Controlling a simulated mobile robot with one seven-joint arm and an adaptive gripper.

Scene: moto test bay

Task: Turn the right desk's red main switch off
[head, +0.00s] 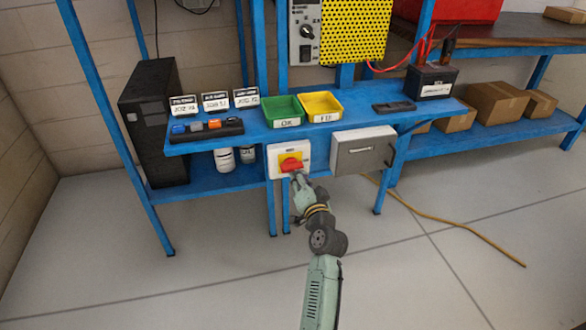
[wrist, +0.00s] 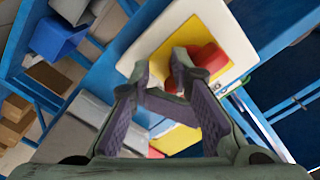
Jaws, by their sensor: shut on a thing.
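The red main switch (head: 291,163) is a red knob on a yellow plate in a white box (head: 275,169) under the front edge of the blue desk (head: 262,130). My gripper (head: 297,176) reaches up to it from below. In the wrist view, the red knob (wrist: 205,60) shows at the fingertips of my gripper (wrist: 170,72), on the yellow plate (wrist: 185,25) with the white box around it. The fingers are shut on the knob and hide part of it, so its exact angle is hard to tell.
A grey drawer box (head: 362,152) hangs right of the switch box. Green (head: 284,110) and yellow (head: 320,105) bins stand on the desk above. A black computer tower (head: 155,120) stands at the left. A yellow cable (head: 440,218) lies on the otherwise clear floor.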

